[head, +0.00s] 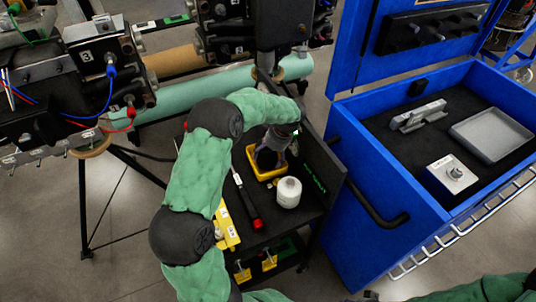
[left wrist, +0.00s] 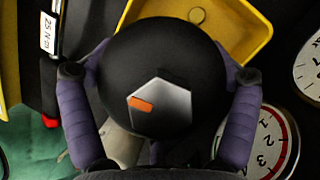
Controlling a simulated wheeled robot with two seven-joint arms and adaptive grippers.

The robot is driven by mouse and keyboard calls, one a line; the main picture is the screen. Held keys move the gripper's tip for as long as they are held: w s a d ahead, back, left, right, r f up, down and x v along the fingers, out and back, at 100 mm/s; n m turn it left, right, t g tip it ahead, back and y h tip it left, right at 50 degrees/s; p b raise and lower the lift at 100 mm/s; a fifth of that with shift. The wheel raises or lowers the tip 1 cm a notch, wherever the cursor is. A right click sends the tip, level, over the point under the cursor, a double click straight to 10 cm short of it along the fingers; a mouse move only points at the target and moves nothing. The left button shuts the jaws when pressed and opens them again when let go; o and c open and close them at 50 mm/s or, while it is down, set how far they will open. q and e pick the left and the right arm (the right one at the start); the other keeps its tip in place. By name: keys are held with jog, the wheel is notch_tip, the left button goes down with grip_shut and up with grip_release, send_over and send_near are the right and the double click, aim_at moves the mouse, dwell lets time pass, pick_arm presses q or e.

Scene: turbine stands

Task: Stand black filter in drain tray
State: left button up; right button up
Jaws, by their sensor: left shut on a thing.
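The black filter (left wrist: 160,80) fills the middle of the left wrist view as a round black body, with a grey pentagon and an orange mark on its end. My left gripper (left wrist: 160,110) is shut on it, with one purple-grey finger on each side. In the head view my left gripper (head: 271,150) points down over the yellow tray (head: 253,158), which I take as the drain tray. I cannot tell whether the filter touches the tray. My right gripper is out of view.
On the black cart, a white canister (head: 288,192) and a red-and-black-handled tool (head: 247,203) stand or lie close to the tray. A blue cabinet (head: 375,190) to the right has an open drawer holding a grey tray (head: 491,135) and metal parts. Turbine pipes (head: 222,92) run behind.

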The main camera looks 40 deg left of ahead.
pick_arm(q)
jog(key=shift+f, duration=0.15)
dwell(0.3)
jog(key=o, duration=1.5)
jog(key=shift+c, duration=0.2)
